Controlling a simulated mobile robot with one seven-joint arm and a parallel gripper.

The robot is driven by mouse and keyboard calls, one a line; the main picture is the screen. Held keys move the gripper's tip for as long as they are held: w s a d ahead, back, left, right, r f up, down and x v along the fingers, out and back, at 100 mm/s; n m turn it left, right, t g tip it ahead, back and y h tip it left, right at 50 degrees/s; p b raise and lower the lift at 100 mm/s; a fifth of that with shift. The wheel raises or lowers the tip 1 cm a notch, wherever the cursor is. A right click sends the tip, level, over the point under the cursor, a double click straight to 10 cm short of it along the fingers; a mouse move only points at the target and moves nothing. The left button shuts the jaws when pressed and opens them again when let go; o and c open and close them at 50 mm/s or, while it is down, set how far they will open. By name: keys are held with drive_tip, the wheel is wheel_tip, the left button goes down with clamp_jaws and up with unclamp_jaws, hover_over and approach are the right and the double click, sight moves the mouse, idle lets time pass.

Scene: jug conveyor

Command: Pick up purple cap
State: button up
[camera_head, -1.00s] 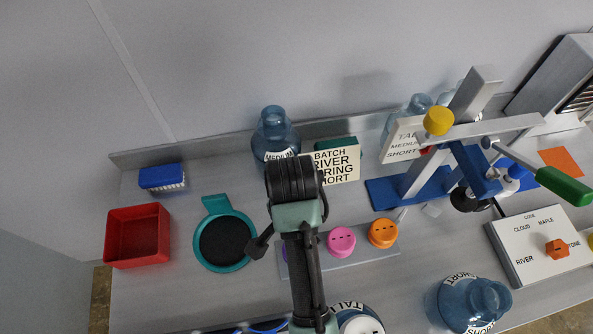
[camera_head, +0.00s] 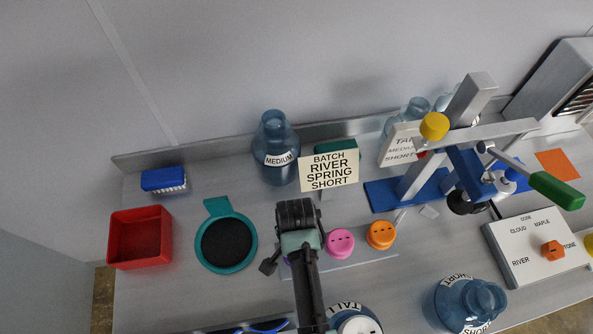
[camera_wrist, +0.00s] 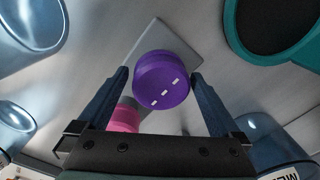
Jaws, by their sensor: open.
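The purple cap (camera_wrist: 162,80) shows in the wrist view between the two fingers of my open gripper (camera_wrist: 163,82). In the head view my gripper (camera_head: 297,245) is over the left end of the cap plate (camera_head: 350,259), and my arm hides nearly all of the purple cap. A pink cap (camera_head: 340,242) and an orange cap (camera_head: 382,235) sit to its right on the same plate.
A teal round pad (camera_head: 225,240) and red bin (camera_head: 139,238) lie left. A MEDIUM jug (camera_head: 274,145) and batch sign (camera_head: 329,170) stand behind; TALL (camera_head: 355,320) and SHORT (camera_head: 465,303) jugs stand in front. A blue-based press (camera_head: 395,192) is right.

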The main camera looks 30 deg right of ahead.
drive_tip(key=c, duration=1.2)
drive_tip(key=shift+o, duration=0.2)
